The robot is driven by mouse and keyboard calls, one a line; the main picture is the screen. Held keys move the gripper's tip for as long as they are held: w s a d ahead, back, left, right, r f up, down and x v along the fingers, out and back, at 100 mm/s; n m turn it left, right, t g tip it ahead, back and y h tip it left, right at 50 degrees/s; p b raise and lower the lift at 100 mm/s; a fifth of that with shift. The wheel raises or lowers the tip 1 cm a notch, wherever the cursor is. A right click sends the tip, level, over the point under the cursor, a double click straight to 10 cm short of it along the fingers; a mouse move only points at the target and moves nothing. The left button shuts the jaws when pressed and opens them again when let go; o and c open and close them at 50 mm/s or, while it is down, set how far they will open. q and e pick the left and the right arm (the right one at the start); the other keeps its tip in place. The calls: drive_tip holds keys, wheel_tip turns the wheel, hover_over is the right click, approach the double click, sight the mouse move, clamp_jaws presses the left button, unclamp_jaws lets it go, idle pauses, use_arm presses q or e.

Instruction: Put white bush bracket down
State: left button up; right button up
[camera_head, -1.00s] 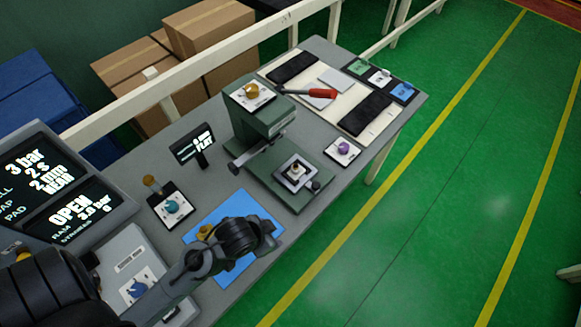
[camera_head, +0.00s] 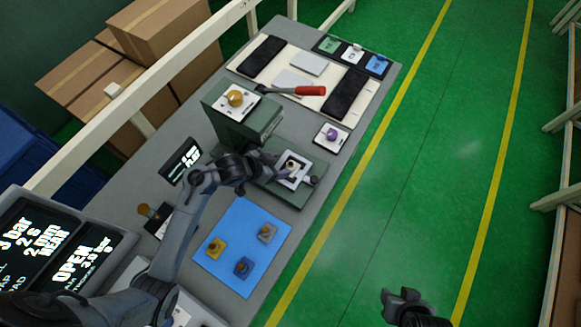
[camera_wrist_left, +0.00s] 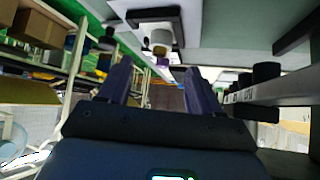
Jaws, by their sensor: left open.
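My left gripper (camera_head: 284,173) is over the base of the green press (camera_head: 243,122), right at the white-framed seat (camera_head: 304,182). In the left wrist view its two purple-grey fingers (camera_wrist_left: 158,85) stand apart with nothing clearly held between them.
A purple-knobbed plate (camera_head: 332,135) and a red-handled tool (camera_head: 308,90) lie farther back. Display panels (camera_head: 55,250) stand at the left.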

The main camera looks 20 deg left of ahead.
sight(290, 164)
use_arm(q)
drive_tip(key=shift+b+x, duration=0.35)
drive_tip(key=shift+x, duration=2.55)
drive_tip(key=shift+c, duration=0.3)
clamp_jaws()
drive_tip(key=shift+r, duration=0.1)
